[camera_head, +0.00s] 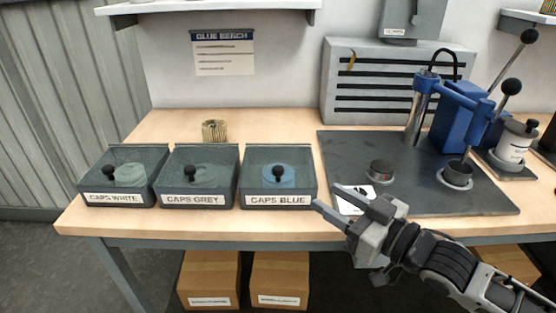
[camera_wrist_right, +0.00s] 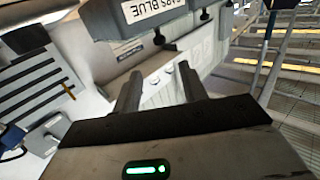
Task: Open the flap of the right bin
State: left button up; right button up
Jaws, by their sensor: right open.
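Three bins with clear flaps and black knobs stand in a row on the bench. The right bin (camera_head: 247,189), labelled CAPS BLUE, has its flap (camera_head: 260,158) down, with a blue cap showing inside. Its black knob (camera_head: 278,172) is at the front of the flap. My right gripper (camera_head: 327,197) is open and empty, just right of the right bin's front corner. In the right wrist view, the gripper's fingers (camera_wrist_right: 160,92) are apart, with the CAPS BLUE bin (camera_wrist_right: 110,22) upside down beyond them. My left gripper is not in view.
The bins labelled CAPS GREY (camera_head: 165,190) and CAPS WHITE (camera_head: 87,185) stand to the left. A dark mat (camera_head: 440,200) with a blue lever press (camera_head: 460,115) fills the right side. A ribbed cartridge (camera_head: 214,131) stands behind the bins.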

aim_at(281, 169)
jog(key=x, duration=1.4)
jog(key=shift+a, duration=0.1)
grip_shut()
